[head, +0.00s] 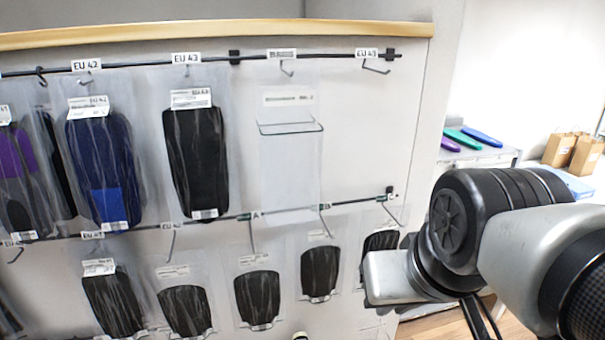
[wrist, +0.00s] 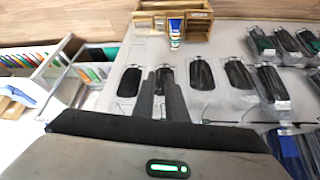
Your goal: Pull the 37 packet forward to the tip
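Clear packets with black insoles hang in a lower row on the wall board. In the head view these include packets at the lower left (head: 112,303), the middle (head: 257,298) and the right (head: 320,272). Their size labels are too small to read, so I cannot tell which is the 37 packet. In the wrist view, my gripper's two dark fingers (wrist: 160,76) point at the board, close together, in front of a black insole packet (wrist: 163,82). I cannot tell whether they touch it. My arm covers part of the rightmost lower packet in the head view.
Upper packets include a blue one (head: 103,165) and a black one (head: 196,150) beside an empty clear packet (head: 288,165). In the wrist view, a wooden organiser (wrist: 172,18) lies beyond the packets.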

